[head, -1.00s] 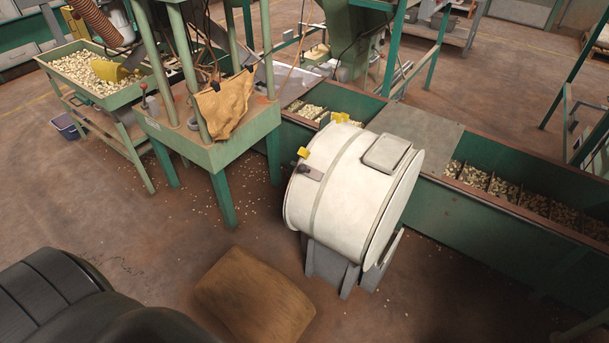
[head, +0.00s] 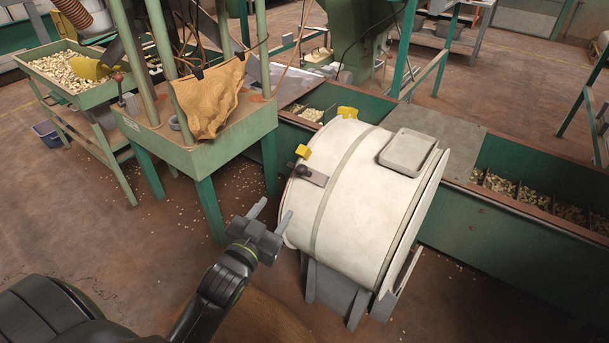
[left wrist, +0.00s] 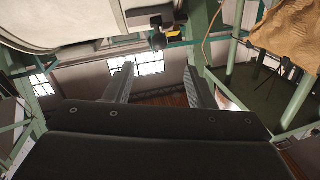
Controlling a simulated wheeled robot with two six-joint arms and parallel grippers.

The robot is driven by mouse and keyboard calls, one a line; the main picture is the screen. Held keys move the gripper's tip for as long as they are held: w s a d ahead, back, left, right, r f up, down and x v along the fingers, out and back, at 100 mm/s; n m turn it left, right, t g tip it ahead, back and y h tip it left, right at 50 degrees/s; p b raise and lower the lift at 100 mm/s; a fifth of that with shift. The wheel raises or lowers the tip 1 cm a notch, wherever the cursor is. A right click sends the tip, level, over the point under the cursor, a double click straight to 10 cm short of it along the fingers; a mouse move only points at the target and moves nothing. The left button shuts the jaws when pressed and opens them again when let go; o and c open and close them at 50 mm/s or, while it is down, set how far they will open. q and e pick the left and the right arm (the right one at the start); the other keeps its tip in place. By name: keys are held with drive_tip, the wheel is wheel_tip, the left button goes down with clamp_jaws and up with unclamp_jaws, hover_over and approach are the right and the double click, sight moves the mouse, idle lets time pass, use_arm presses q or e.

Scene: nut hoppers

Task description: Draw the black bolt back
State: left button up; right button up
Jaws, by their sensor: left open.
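The black bolt (head: 302,171) is a small dark knob on a grey plate (head: 316,178) fixed to the near left side of the white drum (head: 350,195). In the left wrist view the black bolt (left wrist: 158,41) shows beyond the fingertips, near the top middle, under the edge of the drum (left wrist: 70,20). My left gripper (head: 271,215) is open and empty. In the head view it is below and left of the bolt, apart from it. Its two fingers (left wrist: 159,76) show spread in the left wrist view. My right gripper is not in view.
Yellow pieces (head: 303,151) sit on the drum's rim near the bolt. A green stand (head: 200,160) with a hanging tan cloth (head: 208,100) is to the left. A long green trough (head: 500,225) with nuts runs behind the drum. Floor between stand and drum is open.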

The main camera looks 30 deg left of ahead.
sight(305, 166)
use_arm(q)
drive_tip(key=w, duration=0.5)
drive_tip(key=w+b, duration=0.1)
drive_tip(key=w, duration=0.4)
drive_tip(key=w+b, duration=0.1)
drive_tip(key=w, duration=0.5)
drive_tip(key=shift+w+a+r, duration=0.1)
drive_tip(key=shift+a+r, duration=0.15)
drive_tip(key=shift+a, duration=0.15)
drive_tip(key=shift+w, duration=0.6)
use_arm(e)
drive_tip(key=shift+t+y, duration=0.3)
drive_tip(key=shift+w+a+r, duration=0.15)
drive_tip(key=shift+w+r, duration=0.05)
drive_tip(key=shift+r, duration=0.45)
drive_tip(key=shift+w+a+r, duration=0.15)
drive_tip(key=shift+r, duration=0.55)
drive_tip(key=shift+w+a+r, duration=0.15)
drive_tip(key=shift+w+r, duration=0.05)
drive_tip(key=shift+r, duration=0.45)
use_arm(q)
drive_tip(key=shift+c, duration=0.4)
clamp_jaws()
